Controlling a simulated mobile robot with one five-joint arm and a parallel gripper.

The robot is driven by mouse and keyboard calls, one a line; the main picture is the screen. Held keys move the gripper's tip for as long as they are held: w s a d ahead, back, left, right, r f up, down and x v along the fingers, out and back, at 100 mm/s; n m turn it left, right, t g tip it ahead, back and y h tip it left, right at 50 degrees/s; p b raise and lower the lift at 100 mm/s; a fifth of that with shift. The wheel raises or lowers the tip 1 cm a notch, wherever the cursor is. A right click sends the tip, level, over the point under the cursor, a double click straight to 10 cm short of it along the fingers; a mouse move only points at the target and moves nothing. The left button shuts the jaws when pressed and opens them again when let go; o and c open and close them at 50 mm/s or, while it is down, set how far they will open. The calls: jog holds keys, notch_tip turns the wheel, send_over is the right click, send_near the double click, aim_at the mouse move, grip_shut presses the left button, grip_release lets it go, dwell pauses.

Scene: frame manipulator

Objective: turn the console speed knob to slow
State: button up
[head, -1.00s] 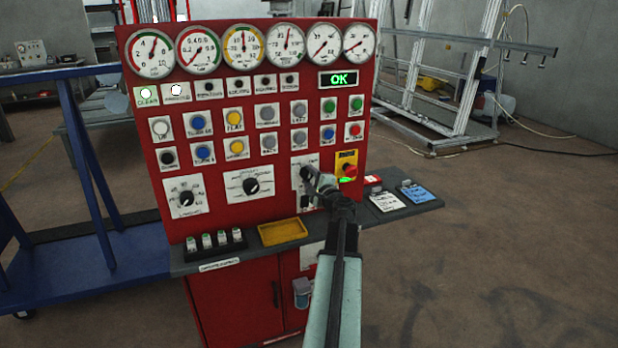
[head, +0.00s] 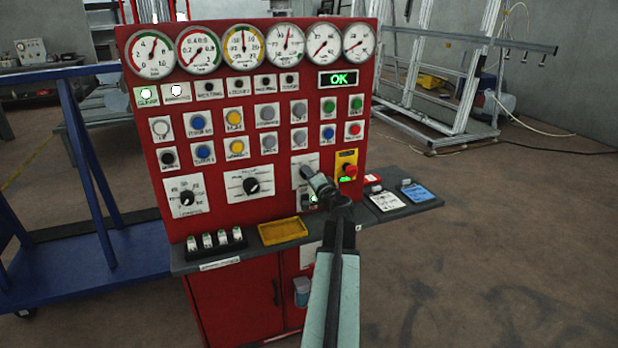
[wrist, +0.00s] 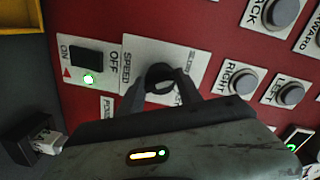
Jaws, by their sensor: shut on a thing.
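The speed knob (wrist: 158,74) is a dark round knob on a white plate marked SPEED (wrist: 137,52) in the wrist view. My gripper (wrist: 161,88) has one finger on each side of the knob and is shut on it. The fingers and gripper body cover part of the knob and its scale, so I cannot read its pointer. In the head view my gripper (head: 306,174) reaches the plate (head: 303,161) at the lower right of the red console (head: 222,107), and hides the knob.
A black ON/OFF switch (wrist: 86,55) with a lit green lamp sits beside the speed plate. A red emergency button (head: 349,170) is close to the right of my gripper. Grey LEFT (wrist: 291,94) and RIGHT (wrist: 243,82) buttons are nearby. A yellow tray (head: 283,231) lies on the ledge below.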

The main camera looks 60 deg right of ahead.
dwell(0.3)
jog(key=o, duration=1.3)
jog(key=shift+o, duration=0.2)
jog(key=shift+a, duration=0.1)
jog(key=v, duration=0.7)
jog(key=shift+s+a, duration=0.2)
jog(key=shift+s, duration=0.05)
